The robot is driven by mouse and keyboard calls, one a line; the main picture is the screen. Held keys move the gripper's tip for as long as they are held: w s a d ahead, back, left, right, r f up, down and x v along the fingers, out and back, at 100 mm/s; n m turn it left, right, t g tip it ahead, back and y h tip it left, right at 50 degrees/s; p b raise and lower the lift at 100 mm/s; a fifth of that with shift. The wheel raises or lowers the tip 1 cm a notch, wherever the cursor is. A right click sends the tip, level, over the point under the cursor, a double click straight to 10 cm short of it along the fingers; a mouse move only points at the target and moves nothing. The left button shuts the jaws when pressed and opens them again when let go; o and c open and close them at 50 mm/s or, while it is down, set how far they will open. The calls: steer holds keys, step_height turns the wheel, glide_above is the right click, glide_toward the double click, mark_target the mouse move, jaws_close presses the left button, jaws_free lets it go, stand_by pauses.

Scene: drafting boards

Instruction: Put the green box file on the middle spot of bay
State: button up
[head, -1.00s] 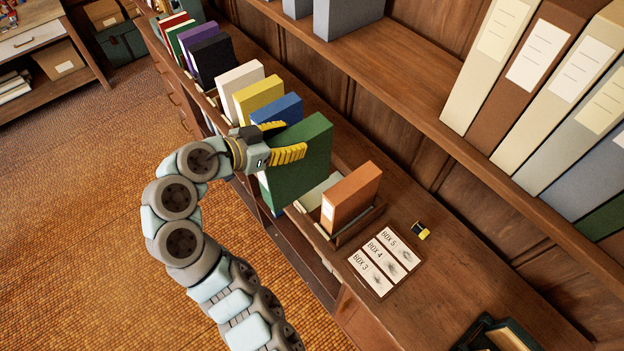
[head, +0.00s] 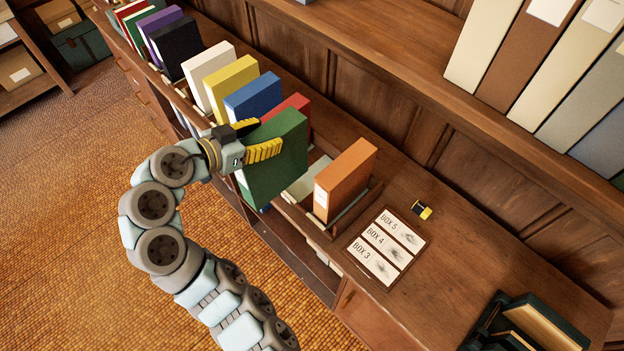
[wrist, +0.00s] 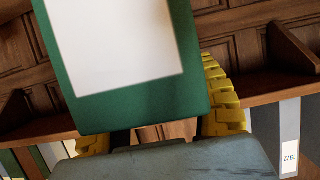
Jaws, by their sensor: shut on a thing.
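The green box file (head: 283,165) is upright and slightly tilted in the head view. My gripper (head: 266,136) is shut on it, with yellow-padded fingers on either side. In the wrist view the green box file (wrist: 120,120) fills the upper middle, its big white label facing the camera. The bay (head: 318,232) is a low wooden tray on the counter. An orange box file (head: 345,180) stands at its near end and a red one (head: 297,106) shows behind the green file. Between them a pale surface (head: 308,183) shows. The green file hides part of this gap.
Blue (head: 252,97), yellow (head: 232,85), white and darker files stand in a row beyond. A card (head: 386,248) marked BOX 3, 4, 5 and a small yellow-black object (head: 421,210) lie on the counter. A shelf of large binders (head: 530,60) overhangs at right.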

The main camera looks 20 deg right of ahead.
mark_target(294, 125)
steer(key=p+x, duration=0.2)
steer(key=x, duration=0.7)
steer(key=shift+w, duration=0.15)
steer(key=w+d+f+p, duration=0.2)
steer(key=d+f, duration=0.3)
steer(key=f, duration=0.4)
steer(key=shift+w+f, duration=0.25)
steer(key=o, duration=1.2)
